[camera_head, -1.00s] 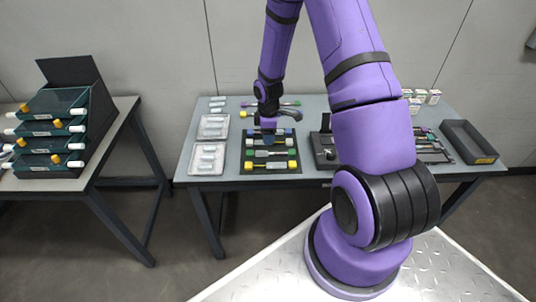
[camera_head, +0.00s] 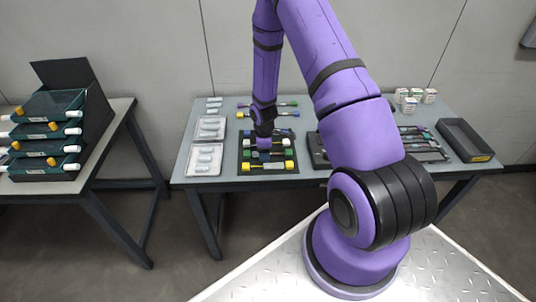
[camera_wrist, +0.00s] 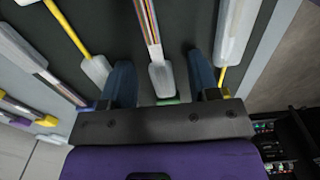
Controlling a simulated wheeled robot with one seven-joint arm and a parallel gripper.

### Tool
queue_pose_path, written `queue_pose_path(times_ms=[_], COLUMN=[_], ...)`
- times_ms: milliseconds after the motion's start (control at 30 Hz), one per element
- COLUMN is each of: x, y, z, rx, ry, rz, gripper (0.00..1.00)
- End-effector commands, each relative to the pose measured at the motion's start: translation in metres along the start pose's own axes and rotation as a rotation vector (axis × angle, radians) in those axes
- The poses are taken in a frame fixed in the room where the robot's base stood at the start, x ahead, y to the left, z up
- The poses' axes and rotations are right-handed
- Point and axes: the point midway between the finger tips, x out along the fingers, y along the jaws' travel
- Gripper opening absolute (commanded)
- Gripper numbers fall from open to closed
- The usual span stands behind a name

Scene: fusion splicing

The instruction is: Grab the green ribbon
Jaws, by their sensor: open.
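The green-ended ribbon (camera_head: 289,155) lies on the dark mat, in the second row from the front; my gripper hides part of the rows behind it. In the wrist view a multicoloured flat ribbon (camera_wrist: 148,20) with a white sleeve (camera_wrist: 161,78) runs between my two fingers. A small bit of green (camera_wrist: 168,101) shows at the sleeve's near end, mostly hidden by the gripper body. My gripper (camera_wrist: 160,68) is open, one finger on each side of the sleeve, with gaps. In the head view my gripper (camera_head: 264,143) is low over the mat.
A yellow-ended ribbon (camera_head: 290,166) lies in front, and others lie behind. White packs in trays (camera_head: 204,160) stand left of the mat. A dark tool case (camera_head: 316,150) is close on the right. An empty dark bin (camera_head: 466,140) stands at the table's right end.

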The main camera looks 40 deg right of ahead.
Motion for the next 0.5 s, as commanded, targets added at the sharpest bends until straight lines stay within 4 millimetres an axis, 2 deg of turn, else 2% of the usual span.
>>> queue_pose_path(times_ms=[67, 300, 500], x=[-0.0002, -0.0004, -0.0005], y=[0.0, 0.0, 0.0001], z=[0.0, -0.0001, -0.0001], rx=[0.0, -0.001, -0.001], ry=[0.0, 0.0, 0.0], rz=[0.0, 0.0, 0.0], gripper=[0.55, 0.01, 0.01])
